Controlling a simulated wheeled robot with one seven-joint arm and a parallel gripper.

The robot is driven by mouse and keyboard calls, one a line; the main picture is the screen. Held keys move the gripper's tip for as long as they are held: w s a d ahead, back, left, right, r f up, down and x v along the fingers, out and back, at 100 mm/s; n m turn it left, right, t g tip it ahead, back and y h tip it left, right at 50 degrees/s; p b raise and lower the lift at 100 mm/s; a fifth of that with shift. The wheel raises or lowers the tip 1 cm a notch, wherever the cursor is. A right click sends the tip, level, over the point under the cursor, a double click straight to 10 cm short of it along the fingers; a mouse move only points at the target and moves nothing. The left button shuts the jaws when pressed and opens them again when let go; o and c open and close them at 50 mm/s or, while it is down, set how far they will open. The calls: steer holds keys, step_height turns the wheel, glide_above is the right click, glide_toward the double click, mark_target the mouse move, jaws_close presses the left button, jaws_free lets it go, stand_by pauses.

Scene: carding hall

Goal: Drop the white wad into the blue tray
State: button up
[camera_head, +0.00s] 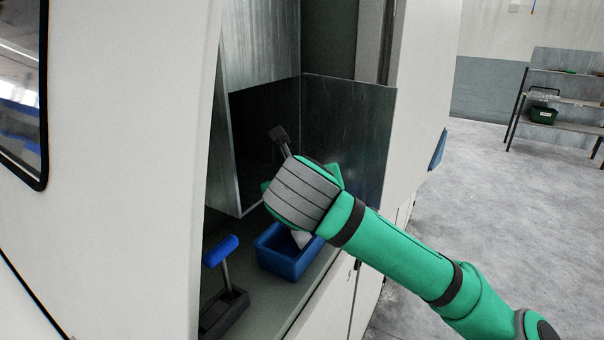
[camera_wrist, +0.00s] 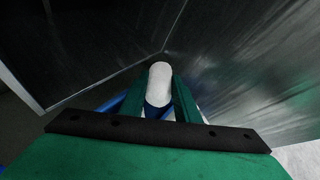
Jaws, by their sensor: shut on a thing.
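The white wad (camera_wrist: 160,78) is held between the two green fingers of my gripper (camera_wrist: 161,95) in the wrist view. In the head view a bit of the wad (camera_head: 301,239) shows below my green and grey wrist, which hides the fingers. The blue tray (camera_head: 278,264) stands on the grey shelf inside the machine opening. The wad appears over or just above the tray's far right part; the exact height gap is unclear. In the wrist view, blue parts of the tray (camera_wrist: 112,103) show behind the fingers.
A blue-handled lever (camera_head: 220,250) on a dark base stands left of the tray. Metal panels (camera_head: 348,130) close off the space behind my gripper. The cream machine body (camera_head: 120,170) is at left. A shelf rack (camera_head: 560,100) stands far off across open floor.

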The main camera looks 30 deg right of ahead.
step_height(320, 180, down, 3)
steer(key=shift+w+r, duration=0.1)
steer(key=shift+a+f, duration=0.2)
steer(key=shift+f, duration=0.25)
steer(key=shift+s+d+f, duration=0.1)
steer(key=shift+s+d, duration=0.15)
steer(key=shift+d, duration=0.05)
steer(key=o, duration=1.2)
steer(key=shift+a, duration=0.1)
steer(key=v, duration=1.1)
steer(key=shift+w, duration=0.1)
